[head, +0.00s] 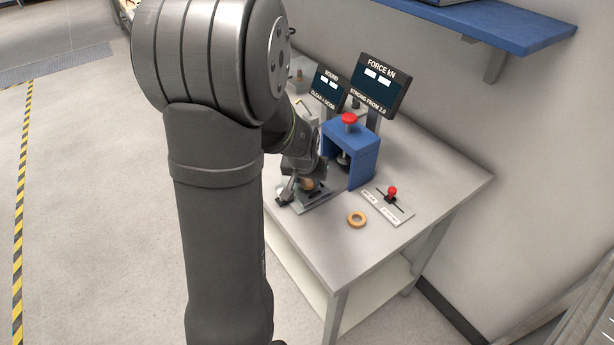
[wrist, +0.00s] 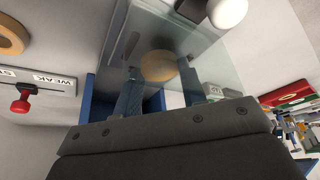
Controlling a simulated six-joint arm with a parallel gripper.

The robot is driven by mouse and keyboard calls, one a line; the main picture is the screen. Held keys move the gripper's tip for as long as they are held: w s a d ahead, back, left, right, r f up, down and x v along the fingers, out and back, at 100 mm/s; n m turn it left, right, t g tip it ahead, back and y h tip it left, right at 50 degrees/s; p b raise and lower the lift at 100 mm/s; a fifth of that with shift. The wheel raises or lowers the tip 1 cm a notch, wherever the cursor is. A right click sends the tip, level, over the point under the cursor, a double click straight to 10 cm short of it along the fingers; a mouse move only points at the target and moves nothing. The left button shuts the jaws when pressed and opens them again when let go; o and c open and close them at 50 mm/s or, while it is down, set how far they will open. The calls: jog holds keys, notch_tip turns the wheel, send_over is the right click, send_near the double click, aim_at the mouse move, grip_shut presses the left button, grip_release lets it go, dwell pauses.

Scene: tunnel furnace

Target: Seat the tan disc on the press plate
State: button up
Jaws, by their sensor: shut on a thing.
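My arm hides part of this area.
A tan ring (head: 348,219) lies on the table (head: 375,250), right of the plate. A lever panel with a red knob (head: 392,191) is behind it. Two display screens (head: 381,84) stand at the back. A clear pane (wrist: 205,45) shows around the disc. The front table corner is clear.

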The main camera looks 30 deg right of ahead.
jog(key=shift+s+a+f, duration=0.15)
jog(key=shift+a+f, duration=0.1)
jog(key=shift+f, duration=0.2)
jog(key=shift+a+f, duration=0.1)
jog(key=shift+f, duration=0.2)
jog(key=shift+c, duration=0.2)
jog(key=shift+s+a+f, duration=0.1)
jog(key=shift+f, duration=0.2)
jog(key=o, duration=0.9)
jog(key=shift+o, duration=0.8)
jog(key=d+v, duration=0.1)
jog(key=v, duration=1.7)
jog(key=shift+w+r, duration=0.25)
jog(key=shift+r, duration=0.1)
jog(key=x, duration=0.9)
jog(key=shift+a, duration=0.15)
jog(key=shift+c, duration=0.2)
